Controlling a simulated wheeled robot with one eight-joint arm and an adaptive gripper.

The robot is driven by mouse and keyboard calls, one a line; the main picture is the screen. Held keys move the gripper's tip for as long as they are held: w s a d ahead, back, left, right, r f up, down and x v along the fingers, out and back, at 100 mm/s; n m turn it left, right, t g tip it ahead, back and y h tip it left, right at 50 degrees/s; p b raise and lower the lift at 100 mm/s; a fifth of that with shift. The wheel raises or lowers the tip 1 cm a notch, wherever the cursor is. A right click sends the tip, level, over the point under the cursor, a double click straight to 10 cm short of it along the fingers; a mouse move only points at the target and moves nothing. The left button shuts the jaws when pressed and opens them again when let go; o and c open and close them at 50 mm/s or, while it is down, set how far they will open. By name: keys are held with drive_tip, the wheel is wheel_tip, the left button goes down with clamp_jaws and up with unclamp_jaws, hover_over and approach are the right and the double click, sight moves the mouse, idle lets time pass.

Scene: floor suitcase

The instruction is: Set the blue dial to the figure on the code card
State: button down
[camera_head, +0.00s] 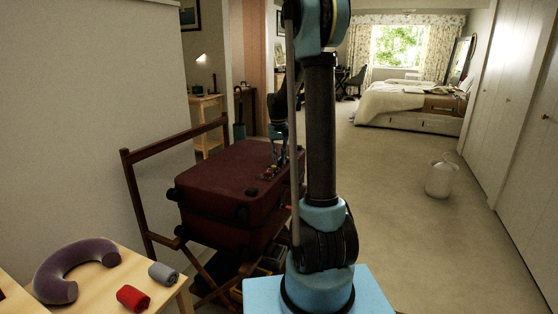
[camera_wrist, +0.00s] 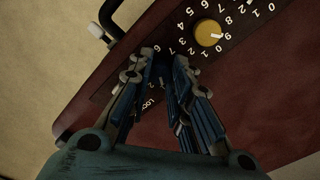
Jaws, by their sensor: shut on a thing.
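A dark red suitcase (camera_head: 225,185) lies flat on a folding wooden rack. Its lid carries a dark strip with dials and rings of white digits, seen close in the wrist view (camera_wrist: 270,75). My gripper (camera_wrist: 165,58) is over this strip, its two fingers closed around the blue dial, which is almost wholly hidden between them. Digits such as 6 and 7 show around the fingertips. The dial's own pointer cannot be read. A yellow dial (camera_wrist: 207,32) stands just right of the fingers, with a white mark on its right side. I cannot make out a code card in either view.
The wooden rack (camera_head: 138,195) has a raised back bar beside the suitcase. A wooden table (camera_head: 95,290) at lower left holds a purple neck pillow (camera_head: 60,275), a red roll (camera_head: 133,298) and a grey roll (camera_head: 163,273). A white container (camera_head: 438,180) stands on open floor at right.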

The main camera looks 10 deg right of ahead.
drive_tip(key=m, duration=0.4)
drive_tip(key=shift+w+m, duration=0.1)
drive_tip(key=shift+m, duration=2.1)
drive_tip(key=c, duration=1.7)
unclamp_jaws()
wheel_tip(320, 180, up, 12)
drive_tip(key=shift+w+a, duration=0.15)
drive_tip(key=shift+w, duration=0.05)
